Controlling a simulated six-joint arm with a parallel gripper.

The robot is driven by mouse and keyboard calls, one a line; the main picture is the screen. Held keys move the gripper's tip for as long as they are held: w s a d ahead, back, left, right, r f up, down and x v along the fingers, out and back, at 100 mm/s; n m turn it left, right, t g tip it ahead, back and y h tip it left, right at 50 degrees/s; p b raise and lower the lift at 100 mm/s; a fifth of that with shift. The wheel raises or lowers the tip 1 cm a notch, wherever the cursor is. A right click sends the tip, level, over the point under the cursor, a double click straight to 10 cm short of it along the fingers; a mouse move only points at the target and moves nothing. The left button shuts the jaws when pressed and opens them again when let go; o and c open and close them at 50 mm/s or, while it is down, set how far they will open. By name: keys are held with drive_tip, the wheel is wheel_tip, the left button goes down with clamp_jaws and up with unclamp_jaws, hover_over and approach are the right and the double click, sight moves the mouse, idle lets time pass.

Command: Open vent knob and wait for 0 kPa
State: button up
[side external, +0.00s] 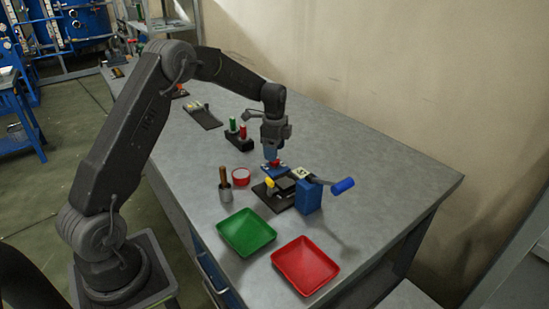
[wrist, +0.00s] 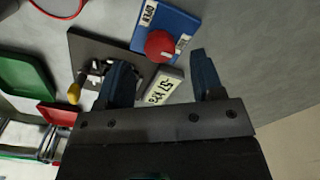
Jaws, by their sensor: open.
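The vent knob is a round red knob (wrist: 160,46) on a blue plate (wrist: 180,22) with a white OPEN label on one side and another label on the other. A grey display (wrist: 161,86) beside it seems to read -57 kPa. In the side external view the red knob (side external: 276,162) is small and sits just under my gripper (side external: 271,157). In the wrist view my gripper (wrist: 159,60) is open, with one dark blue finger on each side of the display and the knob a little beyond the fingertips. The fingers do not visibly touch the knob.
A blue block (side external: 308,197) and a lever with a blue grip (side external: 343,186) stand right of the knob. A yellow-handled part (side external: 269,182) is close by on the left. Green (side external: 246,231) and red (side external: 305,265) trays lie in front. The table's right side is clear.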

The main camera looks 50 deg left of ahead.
drive_tip(key=shift+f, duration=1.7)
drive_tip(key=c, duration=0.9)
